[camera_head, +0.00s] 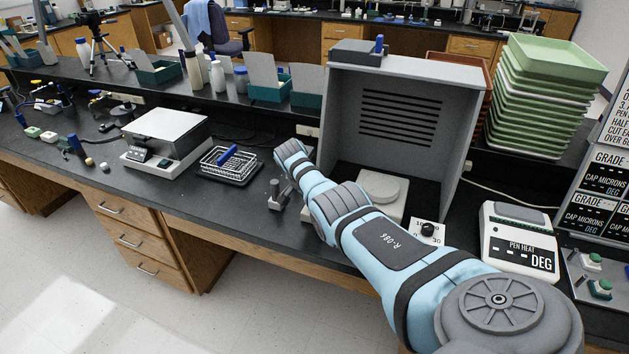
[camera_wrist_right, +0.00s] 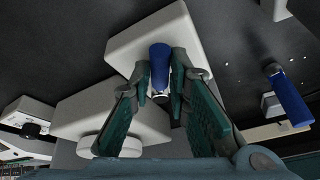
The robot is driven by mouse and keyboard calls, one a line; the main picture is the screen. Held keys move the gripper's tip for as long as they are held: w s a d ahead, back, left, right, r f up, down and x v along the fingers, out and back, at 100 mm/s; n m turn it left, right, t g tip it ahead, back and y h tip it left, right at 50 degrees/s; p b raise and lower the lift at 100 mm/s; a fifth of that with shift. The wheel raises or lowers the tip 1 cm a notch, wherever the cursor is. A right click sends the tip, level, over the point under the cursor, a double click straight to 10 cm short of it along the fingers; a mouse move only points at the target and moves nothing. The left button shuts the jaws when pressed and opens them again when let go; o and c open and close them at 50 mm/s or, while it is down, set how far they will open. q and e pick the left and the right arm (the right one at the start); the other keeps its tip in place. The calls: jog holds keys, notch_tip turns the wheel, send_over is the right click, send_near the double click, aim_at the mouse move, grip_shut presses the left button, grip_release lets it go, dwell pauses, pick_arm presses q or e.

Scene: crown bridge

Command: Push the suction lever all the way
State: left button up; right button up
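In the right wrist view, a blue cylindrical handle (camera_wrist_right: 160,68), apparently the suction lever, stands in front of a white box (camera_wrist_right: 200,35). My right gripper (camera_wrist_right: 161,85) has its two teal-padded fingers on either side of this handle, close against it, and looks shut on it. The handle's lower end is partly hidden between the fingers. In the head view my light blue right arm (camera_head: 390,240) reaches in from the lower right; the lever and gripper tips cannot be made out there. My left gripper is not in view.
A grey hood (camera_head: 395,110) stands behind my arm, with a round-topped plate (camera_head: 382,187) inside. A wire basket (camera_head: 230,166) and a scale (camera_head: 165,135) are to the left, a pen heat unit (camera_head: 518,240) to the right. Another blue handle (camera_wrist_right: 288,98) lies at the right wrist view's right.

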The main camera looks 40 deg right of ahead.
jog(key=o, duration=0.3)
jog(key=shift+o, duration=0.2)
jog(key=shift+r, duration=0.1)
jog(key=v, duration=1.1)
jog(key=shift+a+r, duration=0.15)
jog(key=shift+r, duration=0.25)
jog(key=shift+s, duration=0.1)
